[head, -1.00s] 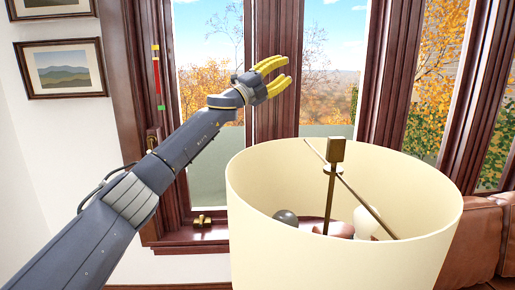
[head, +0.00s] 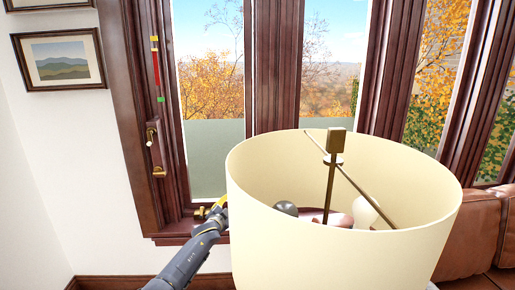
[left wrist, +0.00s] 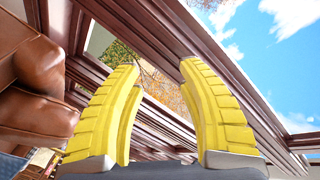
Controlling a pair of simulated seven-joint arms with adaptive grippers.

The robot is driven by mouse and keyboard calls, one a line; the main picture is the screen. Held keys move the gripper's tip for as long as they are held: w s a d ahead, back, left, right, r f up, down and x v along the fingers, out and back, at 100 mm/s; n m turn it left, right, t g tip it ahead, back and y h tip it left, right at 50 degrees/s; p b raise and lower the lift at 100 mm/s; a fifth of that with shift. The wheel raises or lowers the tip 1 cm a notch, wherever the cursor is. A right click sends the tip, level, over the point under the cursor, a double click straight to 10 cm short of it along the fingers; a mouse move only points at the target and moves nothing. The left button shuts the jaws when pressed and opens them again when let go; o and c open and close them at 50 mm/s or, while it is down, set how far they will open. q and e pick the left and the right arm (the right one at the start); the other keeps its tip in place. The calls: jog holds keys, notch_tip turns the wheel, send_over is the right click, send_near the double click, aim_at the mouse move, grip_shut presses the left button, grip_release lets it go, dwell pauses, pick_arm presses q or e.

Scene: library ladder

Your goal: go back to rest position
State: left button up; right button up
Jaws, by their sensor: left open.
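My left gripper (left wrist: 160,66) has its yellow fingers spread in the left wrist view, with nothing between them. In the head view my left arm is low, just left of the lampshade (head: 340,262). There the left gripper (head: 220,204) is mostly hidden behind the shade's left edge, near the window sill. My right gripper is not in view.
The cream lampshade fills the lower middle, with a dark bulb (head: 286,208) and a white bulb (head: 366,211) inside. Wooden window frames (head: 273,70) stand behind. A brown leather sofa (head: 465,235) is at right. Framed pictures (head: 60,60) hang left; the wall below is clear.

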pick_arm(q)
jog(key=s+a+f+n+g+y, duration=0.15)
jog(key=s+f, duration=0.25)
jog(key=f, duration=0.4)
jog(key=s+a+f+n+g, duration=0.15)
jog(key=s+f, duration=0.25)
jog(key=f, duration=0.5)
jog(key=s+a+f+n+g+y, duration=0.1)
jog(key=s+a+f, duration=0.25)
jog(key=f, duration=0.45)
jog(key=s+a+f+n+g+y, duration=0.1)
jog(key=s+a+f+g, duration=0.1)
jog(key=s+f, duration=0.95)
jog(key=s+a+f+n+g+y, duration=0.1)
jog(key=s+a+f+g, duration=0.1)
jog(key=s+f, duration=0.9)
jog(key=s+a+f+g, duration=0.1)
jog(key=s+f, duration=0.5)
jog(key=s, duration=1.3)
jog(key=s+a+f+n+g, duration=0.1)
jog(key=s+f+g, duration=0.2)
jog(key=s, duration=1.6)
jog(key=s+a+f+n+g, duration=0.1)
jog(key=s+f+g, duration=0.2)
jog(key=s+f, duration=0.7)
jog(key=s, duration=0.9)
jog(key=shift+a+f, duration=0.15)
jog(key=shift+a, duration=0.1)
jog(key=shift+w, duration=0.1)
